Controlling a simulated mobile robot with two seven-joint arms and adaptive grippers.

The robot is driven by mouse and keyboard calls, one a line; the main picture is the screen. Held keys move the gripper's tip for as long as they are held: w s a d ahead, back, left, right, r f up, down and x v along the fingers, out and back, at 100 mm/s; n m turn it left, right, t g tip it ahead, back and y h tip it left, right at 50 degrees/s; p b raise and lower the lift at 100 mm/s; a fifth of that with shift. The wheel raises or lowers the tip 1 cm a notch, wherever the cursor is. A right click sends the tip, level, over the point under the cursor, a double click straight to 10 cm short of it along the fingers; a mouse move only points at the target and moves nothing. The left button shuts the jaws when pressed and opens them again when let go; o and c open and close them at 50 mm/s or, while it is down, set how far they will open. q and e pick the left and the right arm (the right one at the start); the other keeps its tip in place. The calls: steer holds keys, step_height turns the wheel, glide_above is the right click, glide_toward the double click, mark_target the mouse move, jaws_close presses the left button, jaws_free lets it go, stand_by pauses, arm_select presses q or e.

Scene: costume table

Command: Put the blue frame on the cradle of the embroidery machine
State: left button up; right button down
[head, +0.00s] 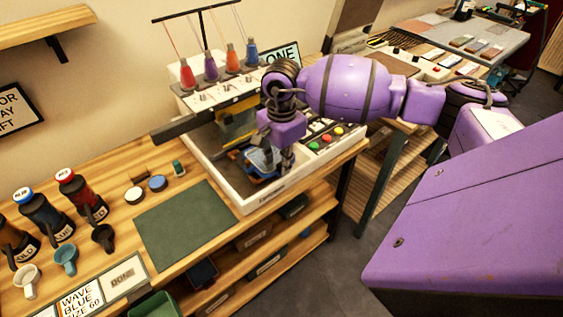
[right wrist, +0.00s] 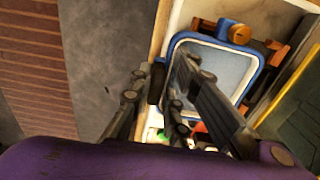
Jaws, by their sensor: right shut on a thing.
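The blue frame (head: 262,163) is rounded, holds pale cloth and has a brass knob. It is inside the white tray-like base of the embroidery machine (head: 265,200), low in front of the needle head. My right gripper (head: 276,168) comes from above and is shut on the frame's near-side edge. In the right wrist view the frame (right wrist: 228,43) lies roughly flat, with my fingers (right wrist: 168,98) on its left edge. Orange-brown bracket parts (right wrist: 287,52), perhaps the cradle, show beside and below it. I cannot tell whether the frame rests on them. My left gripper is not in view.
Thread spools (head: 211,66) stand on the machine's top. Coloured buttons (head: 326,139) sit right of the frame. A green mat (head: 187,228) lies on the wooden table, with bottles (head: 83,196) and cups (head: 66,260) to its left. Shelves are below.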

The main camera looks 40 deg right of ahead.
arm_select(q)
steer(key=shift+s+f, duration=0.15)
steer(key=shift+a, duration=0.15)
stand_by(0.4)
arm_select(e)
steer(key=shift+w+a+f+b, duration=0.1)
steer(key=shift+w+f+b, duration=0.25)
steer(key=shift+w+b, duration=0.2)
steer(key=shift+w+f+b, duration=0.15)
steer(key=shift+w+b, duration=0.25)
steer(key=shift+w, duration=0.3)
steer(key=shift+w+a, duration=0.1)
steer(key=shift+w, duration=0.4)
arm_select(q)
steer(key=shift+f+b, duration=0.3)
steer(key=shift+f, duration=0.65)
arm_select(e)
steer(key=shift+w, duration=0.25)
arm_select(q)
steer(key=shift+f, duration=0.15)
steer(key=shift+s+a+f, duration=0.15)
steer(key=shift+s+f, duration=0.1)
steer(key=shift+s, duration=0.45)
